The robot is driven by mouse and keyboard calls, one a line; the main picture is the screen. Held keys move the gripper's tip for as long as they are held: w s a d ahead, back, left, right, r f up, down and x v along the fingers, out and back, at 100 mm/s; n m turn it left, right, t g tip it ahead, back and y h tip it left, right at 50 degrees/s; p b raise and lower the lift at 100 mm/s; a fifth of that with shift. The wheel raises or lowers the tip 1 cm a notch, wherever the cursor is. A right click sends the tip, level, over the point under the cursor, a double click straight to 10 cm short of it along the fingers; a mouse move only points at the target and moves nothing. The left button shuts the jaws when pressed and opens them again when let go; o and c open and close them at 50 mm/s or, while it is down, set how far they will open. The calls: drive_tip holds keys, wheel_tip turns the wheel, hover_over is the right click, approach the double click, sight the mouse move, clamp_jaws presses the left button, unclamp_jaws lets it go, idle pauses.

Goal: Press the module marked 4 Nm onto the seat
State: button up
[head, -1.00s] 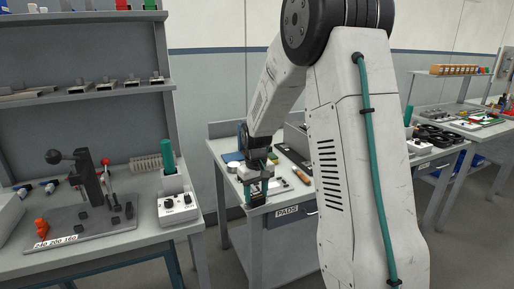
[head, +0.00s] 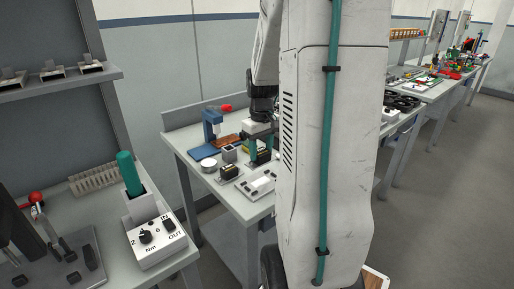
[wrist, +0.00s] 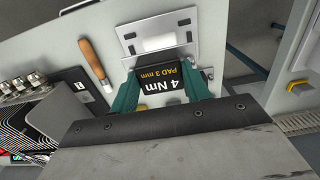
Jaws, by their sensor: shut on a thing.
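The module marked 4 Nm (wrist: 163,83) is black with a yellow "PAD 3 mm" line, seen in the wrist view. My gripper (wrist: 162,88) is shut on it, with one teal finger on each side. A metal plate with slots and a pale block (wrist: 160,40) lies just beyond the module; I take it for the seat. I cannot tell whether the module touches it. In the head view my gripper (head: 257,152) is partly hidden by my arm, low over the middle table. A similar pale slotted plate (head: 259,186) lies near that table's front edge.
A black module with a yellow label (head: 228,172) stands on the table, near a white round dish (head: 208,164) and a blue press-like device (head: 212,125). A wooden-handled tool (wrist: 93,62) lies left of the plate. A torque box (head: 150,238) stands on the left bench.

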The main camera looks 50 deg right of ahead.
sight(261, 164)
drive_tip(key=shift+f, duration=2.9)
drive_tip(key=shift+s+f, duration=0.1)
drive_tip(key=shift+f, duration=1.1)
drive_tip(key=o, duration=1.3)
drive_tip(key=shift+r, duration=0.1)
wheel_tip(261, 164, up, 8)
drive_tip(key=shift+f, duration=0.15)
